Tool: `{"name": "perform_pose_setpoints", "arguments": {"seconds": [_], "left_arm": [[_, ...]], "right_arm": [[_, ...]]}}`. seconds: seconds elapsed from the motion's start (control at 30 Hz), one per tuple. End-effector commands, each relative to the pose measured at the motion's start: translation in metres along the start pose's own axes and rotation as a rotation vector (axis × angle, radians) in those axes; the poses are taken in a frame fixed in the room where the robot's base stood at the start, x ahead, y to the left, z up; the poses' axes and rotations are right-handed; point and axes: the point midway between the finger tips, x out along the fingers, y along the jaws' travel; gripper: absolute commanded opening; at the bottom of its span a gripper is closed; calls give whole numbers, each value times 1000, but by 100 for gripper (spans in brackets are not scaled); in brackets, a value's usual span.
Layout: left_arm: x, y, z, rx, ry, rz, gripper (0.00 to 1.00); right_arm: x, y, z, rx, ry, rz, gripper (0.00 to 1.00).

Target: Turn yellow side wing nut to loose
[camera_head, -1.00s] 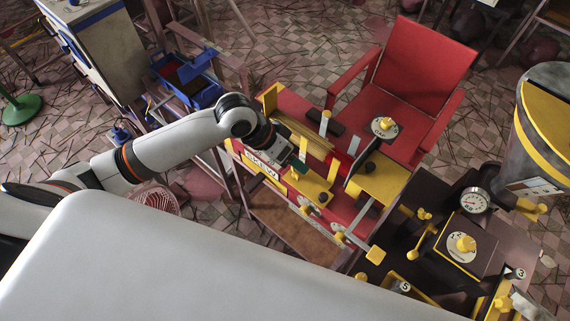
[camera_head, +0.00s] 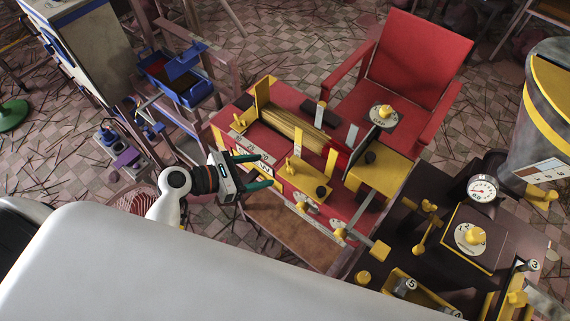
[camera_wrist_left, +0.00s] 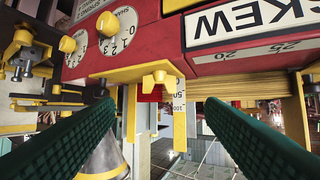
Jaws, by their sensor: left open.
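A small yellow wing nut (camera_wrist_left: 160,79) sits on a yellow bracket (camera_wrist_left: 128,76) in the left wrist view, between two white dials and the SKEW label. What appears to be the same wing nut (camera_head: 290,165) stands up on the red extruder's front side in the head view. My left gripper (camera_head: 266,170) is open beside the machine's front, to the left of this nut. Its green fingers point toward the machine. In the left wrist view, the open left gripper (camera_wrist_left: 160,105) has the nut between and beyond its fingertips, untouched. My right gripper is not in view.
Dials (camera_head: 306,202) and a yellow-ended lever (camera_head: 380,250) stick out at the machine's front. A red chair (camera_head: 421,65) stands behind it. A dark table with a gauge (camera_head: 482,190) is at the right. A blue tray (camera_head: 190,90) is at the upper left.

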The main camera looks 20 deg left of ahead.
Motion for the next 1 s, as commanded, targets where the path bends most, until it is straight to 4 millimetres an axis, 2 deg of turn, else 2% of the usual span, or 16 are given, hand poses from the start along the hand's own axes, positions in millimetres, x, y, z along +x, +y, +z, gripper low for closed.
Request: {"name": "perform_pose_setpoints", "arguments": {"seconds": [0.03,0.2,0.4,0.57,0.83,1.0], "left_arm": [[12,0,-2,-2,3,2,64],[46,0,-2,0,2,2,64],[73,0,0,1,-1,2,64],[82,0,0,3,-1,1,64],[83,0,0,4,-1,1,64],[83,0,0,4,-1,1,36]], "right_arm": [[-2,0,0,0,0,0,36],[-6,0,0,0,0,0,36],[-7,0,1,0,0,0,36],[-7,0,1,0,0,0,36],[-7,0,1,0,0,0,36],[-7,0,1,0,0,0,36]]}}
